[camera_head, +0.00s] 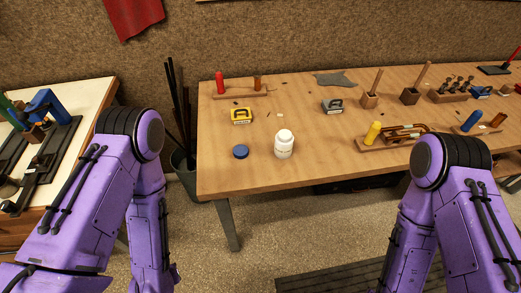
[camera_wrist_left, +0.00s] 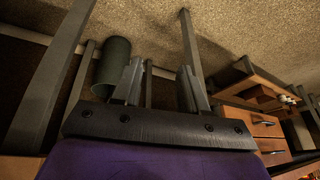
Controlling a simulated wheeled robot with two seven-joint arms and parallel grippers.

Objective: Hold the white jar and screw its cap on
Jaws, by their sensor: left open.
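The white jar (camera_head: 284,144) stands upright near the front edge of the wooden table in the head view, with a label on its side. A round blue cap (camera_head: 240,152) lies on the table just left of the jar, apart from it. My left gripper (camera_wrist_left: 160,85) shows in the left wrist view with its two fingers apart and nothing between them. It is below the table, away from jar and cap. My right gripper is not in view; only purple links of that arm show.
The wooden table (camera_head: 225,178) also bears a yellow box (camera_head: 241,116), a grey box (camera_head: 332,106), a yellow-handled tool (camera_head: 373,132) and wooden holders farther right. A dark bin (camera_head: 184,165) with rods stands left of the table. The table front around jar and cap is clear.

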